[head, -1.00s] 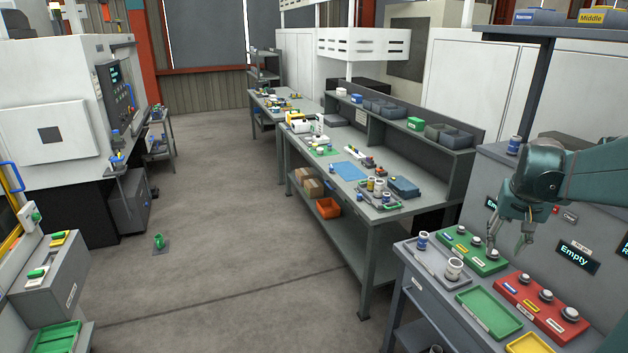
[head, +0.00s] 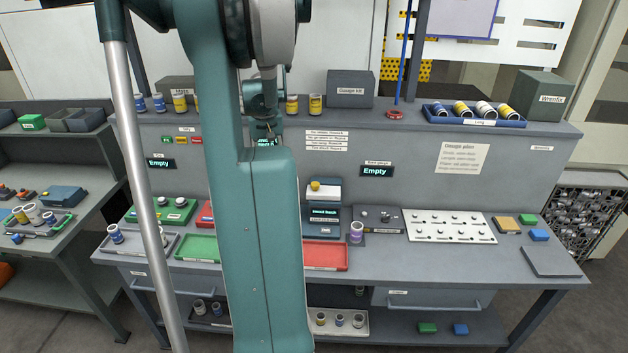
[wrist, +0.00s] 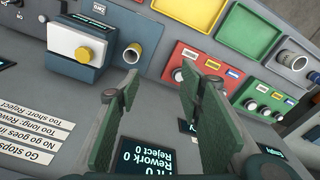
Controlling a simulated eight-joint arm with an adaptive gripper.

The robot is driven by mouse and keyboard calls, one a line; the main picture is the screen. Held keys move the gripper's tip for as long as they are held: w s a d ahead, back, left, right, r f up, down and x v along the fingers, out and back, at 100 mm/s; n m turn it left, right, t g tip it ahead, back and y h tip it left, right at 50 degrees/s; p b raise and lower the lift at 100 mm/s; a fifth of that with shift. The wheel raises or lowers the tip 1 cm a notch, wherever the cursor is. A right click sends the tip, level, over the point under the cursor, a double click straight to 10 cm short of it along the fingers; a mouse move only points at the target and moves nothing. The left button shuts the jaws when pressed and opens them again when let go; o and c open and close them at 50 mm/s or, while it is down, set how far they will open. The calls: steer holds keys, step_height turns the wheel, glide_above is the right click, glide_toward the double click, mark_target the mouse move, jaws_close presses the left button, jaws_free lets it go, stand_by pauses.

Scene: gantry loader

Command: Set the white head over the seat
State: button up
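A small instrument (head: 322,222) with a lit display stands on the bench, with a white head (head: 324,193) and yellow knob on top. In the wrist view the white head (wrist: 76,38) is at upper left on the blue-grey instrument body (wrist: 78,68), its yellow knob facing me. I cannot tell which part is the seat. My gripper (wrist: 155,105) is open, with two green fingers apart and nothing between them. The white head is beyond and left of the fingers, not touching them. In the head view my arm hides most of the gripper.
A purple-and-white cylinder (head: 356,232) stands right of the instrument, before a dark grey fixture (head: 378,219). A white pegged plate (head: 460,227) lies further right. Green (head: 197,248) and red (head: 325,256) trays line the front. Cylinders and a gauge kit box (head: 349,89) stand on the shelf.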

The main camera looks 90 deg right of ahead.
steer(key=m+y+p, duration=0.1)
steer(key=m, duration=0.1)
glide_above(315, 184)
step_height(315, 184, down, 4)
steer(key=shift+s+d+f, duration=0.1)
steer(key=shift+f+p, duration=0.35)
steer(key=shift+f, duration=3.55)
